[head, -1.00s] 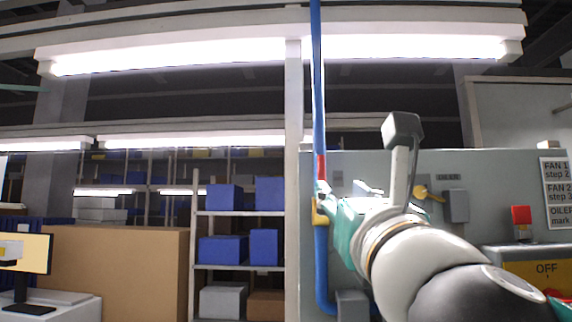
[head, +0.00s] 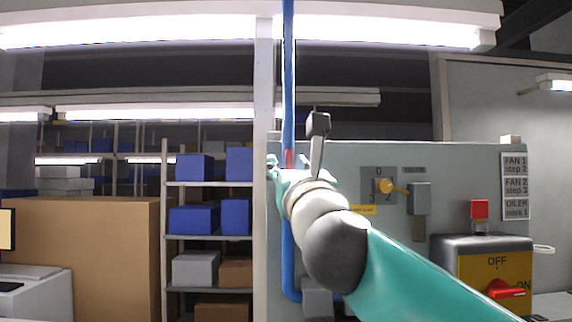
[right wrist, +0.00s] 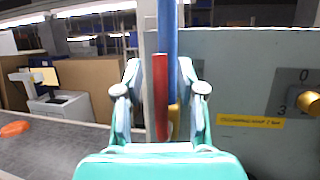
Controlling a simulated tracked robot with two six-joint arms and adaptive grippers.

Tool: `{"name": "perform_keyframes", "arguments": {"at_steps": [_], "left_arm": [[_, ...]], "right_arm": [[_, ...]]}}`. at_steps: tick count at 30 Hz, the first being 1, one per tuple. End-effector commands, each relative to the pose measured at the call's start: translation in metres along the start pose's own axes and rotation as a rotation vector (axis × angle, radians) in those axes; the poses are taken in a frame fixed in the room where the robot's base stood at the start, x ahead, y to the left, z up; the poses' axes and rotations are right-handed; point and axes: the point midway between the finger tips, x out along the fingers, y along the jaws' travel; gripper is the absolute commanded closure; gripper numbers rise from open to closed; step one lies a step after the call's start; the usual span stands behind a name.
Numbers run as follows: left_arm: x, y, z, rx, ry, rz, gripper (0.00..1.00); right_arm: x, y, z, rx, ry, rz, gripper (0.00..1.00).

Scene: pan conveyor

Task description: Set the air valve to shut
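The air valve's red lever (right wrist: 160,95) stands upright along the blue pipe (right wrist: 167,30). In the right wrist view it sits between the two fingers of my right gripper (right wrist: 159,90), with gaps at both sides. A bit of the yellow valve body (right wrist: 174,118) shows behind it. In the head view only the top of the red lever (head: 289,157) shows; my right gripper (head: 286,166) covers the rest of the valve. The right gripper is open. My left gripper is in neither view.
A grey panel (head: 345,160) stands behind the pipe, with a yellow rotary knob (head: 385,186) on its right. Further right are a red button (head: 479,209) and a yellow OFF/ON box (head: 478,265). A white post (head: 263,100) stands left of the pipe, before shelves with blue boxes (head: 194,220).

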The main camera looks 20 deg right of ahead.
Motion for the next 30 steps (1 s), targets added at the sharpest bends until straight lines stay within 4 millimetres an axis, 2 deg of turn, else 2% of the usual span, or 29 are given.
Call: {"name": "perform_keyframes", "arguments": {"at_steps": [1,8,17,18,30], "left_arm": [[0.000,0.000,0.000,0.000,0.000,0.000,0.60],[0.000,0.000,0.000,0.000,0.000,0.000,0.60],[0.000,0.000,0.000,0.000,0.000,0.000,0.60],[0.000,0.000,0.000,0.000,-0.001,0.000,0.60],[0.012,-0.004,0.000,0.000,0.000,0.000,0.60]], "right_arm": [[0.000,0.000,0.000,0.000,0.000,0.000,0.61],[0.000,0.000,0.000,0.000,0.000,0.000,0.99],[0.000,0.000,0.000,0.000,0.000,0.000,1.00],[-0.001,0.006,0.000,0.001,0.000,0.003,1.00],[-0.002,-0.002,-0.002,0.075,-0.017,-0.025,1.00]]}}
